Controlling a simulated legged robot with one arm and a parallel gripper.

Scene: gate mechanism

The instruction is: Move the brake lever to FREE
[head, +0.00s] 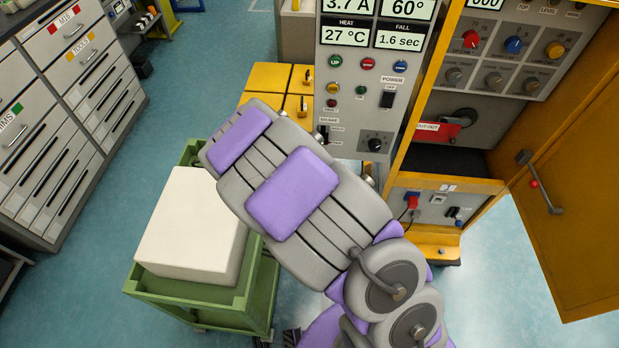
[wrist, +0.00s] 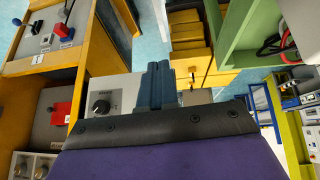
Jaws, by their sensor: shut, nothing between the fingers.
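The grey control panel (head: 352,110) stands upright right of centre in the head view. A small dark brake lever (head: 323,130) shows at its lower left edge, beside small labels, just past my arm. The lever's exact setting is too small to read. In the wrist view, my gripper (wrist: 160,72) has its dark blue fingers together, with nothing between them. The fingers point towards the grey panel face (wrist: 125,88), right of its black rotary knob (wrist: 102,108). They cover part of the panel, and I cannot tell whether they touch the lever. My arm hides the gripper in the head view.
A green cart (head: 205,292) with a white block (head: 192,225) stands left of my arm. A yellow cabinet with an open door (head: 570,190) is at right, its red cut-out handle (head: 435,131) inside. Grey drawers (head: 75,90) stand at left. Blue floor between drawers and cart is clear.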

